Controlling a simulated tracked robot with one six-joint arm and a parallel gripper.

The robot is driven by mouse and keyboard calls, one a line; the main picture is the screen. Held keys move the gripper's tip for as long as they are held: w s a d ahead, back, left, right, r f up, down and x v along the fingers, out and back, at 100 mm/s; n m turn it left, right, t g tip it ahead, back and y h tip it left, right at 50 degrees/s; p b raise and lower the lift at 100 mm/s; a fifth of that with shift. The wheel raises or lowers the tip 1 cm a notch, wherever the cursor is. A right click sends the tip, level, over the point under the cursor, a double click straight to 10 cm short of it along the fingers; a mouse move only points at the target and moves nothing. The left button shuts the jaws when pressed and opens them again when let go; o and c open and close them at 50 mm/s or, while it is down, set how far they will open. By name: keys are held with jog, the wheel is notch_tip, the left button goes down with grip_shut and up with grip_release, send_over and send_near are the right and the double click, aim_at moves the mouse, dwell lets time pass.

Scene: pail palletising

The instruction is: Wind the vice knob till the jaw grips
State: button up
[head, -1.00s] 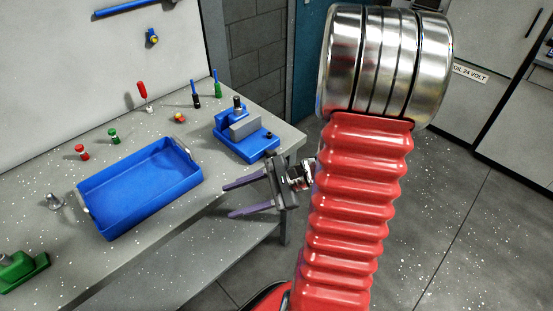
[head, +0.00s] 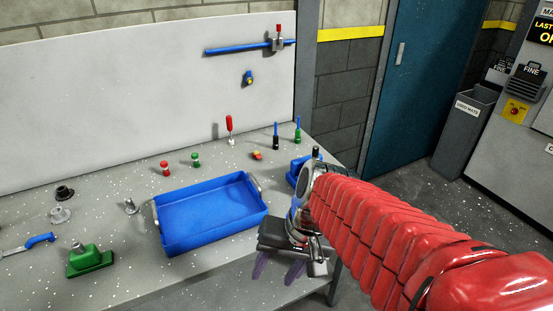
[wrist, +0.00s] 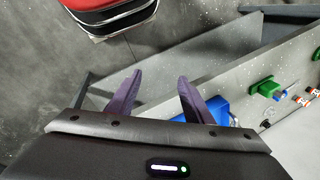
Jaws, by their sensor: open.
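The blue vice (head: 295,168) stands at the right end of the grey bench in the head view. My arm hides most of it, including its jaw. A dark upright piece (head: 316,153) shows above it; I cannot tell whether this is the knob. My gripper (head: 277,270) is in front of the vice, by the bench's front edge, with its purple fingers pointing down in the picture. In the wrist view my gripper (wrist: 160,78) has its two fingers apart with nothing between them.
A blue tray (head: 160,232) lies left of my gripper. Red, green and dark-handled tools stand behind it. A green block-like object (head: 90,262) sits at the front left. A blue bar (head: 235,48) hangs on the back board. Open floor lies in front of the bench.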

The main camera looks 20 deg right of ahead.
notch_tip(320, 180, up, 8)
jog(key=n+t+h, duration=0.3)
jog(key=n, duration=0.2)
jog(key=shift+w+a+f+t, duration=0.2)
jog(key=shift+a+f+t, duration=0.05)
jog(key=shift+a+t, duration=0.1)
